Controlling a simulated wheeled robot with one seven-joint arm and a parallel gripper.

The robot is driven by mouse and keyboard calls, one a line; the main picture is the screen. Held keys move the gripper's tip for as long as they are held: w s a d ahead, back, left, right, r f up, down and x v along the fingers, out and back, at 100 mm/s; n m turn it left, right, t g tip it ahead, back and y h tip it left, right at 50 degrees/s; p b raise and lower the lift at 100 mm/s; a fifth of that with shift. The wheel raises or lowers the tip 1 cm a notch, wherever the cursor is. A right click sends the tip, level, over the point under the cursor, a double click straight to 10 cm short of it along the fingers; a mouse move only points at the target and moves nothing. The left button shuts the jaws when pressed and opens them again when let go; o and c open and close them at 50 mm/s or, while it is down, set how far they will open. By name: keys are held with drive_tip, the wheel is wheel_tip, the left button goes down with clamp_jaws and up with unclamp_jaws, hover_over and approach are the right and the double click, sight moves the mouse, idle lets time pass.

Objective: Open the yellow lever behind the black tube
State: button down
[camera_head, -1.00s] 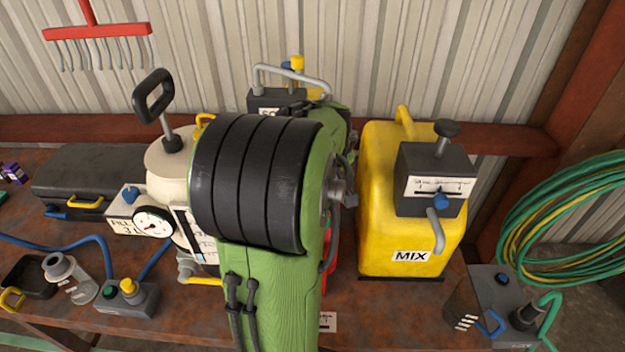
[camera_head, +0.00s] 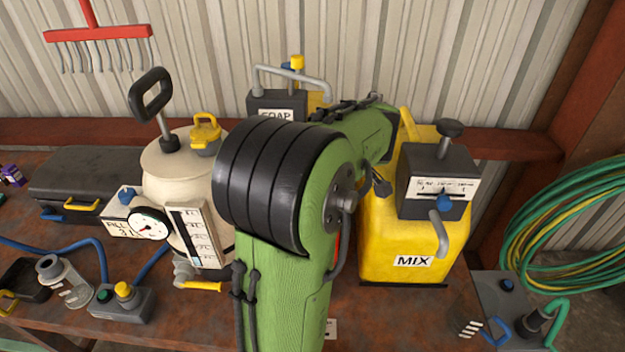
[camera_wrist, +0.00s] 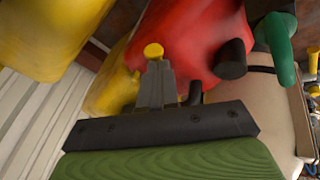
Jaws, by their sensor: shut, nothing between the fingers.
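In the wrist view my gripper (camera_wrist: 155,75) is shut and empty, its grey fingers together. A small round yellow end (camera_wrist: 153,50) shows right at the fingertips, against a red container (camera_wrist: 190,35); I cannot tell whether it is the yellow lever or whether the fingers touch it. A short black tube (camera_wrist: 232,58) sticks out of the red container, to the right of the fingers. Another dark stub shows partly behind the fingers. In the head view my green arm hides the gripper and nearly all of the red container.
A yellow MIX can (camera_head: 400,240) stands right of my arm, its grey dial box (camera_head: 437,180) on top. A cream tank (camera_head: 165,185) with a yellow valve handle (camera_head: 202,286) stands left. A SOAP box (camera_head: 270,103) is behind. A green hose (camera_wrist: 278,40) is right of the black tube.

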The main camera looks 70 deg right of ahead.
drive_tip(key=shift+s+d+b, duration=0.3)
drive_tip(key=shift+d, duration=0.2)
idle(1.8)
drive_tip(key=shift+w+d, duration=0.2)
drive_tip(key=shift+w, duration=0.65)
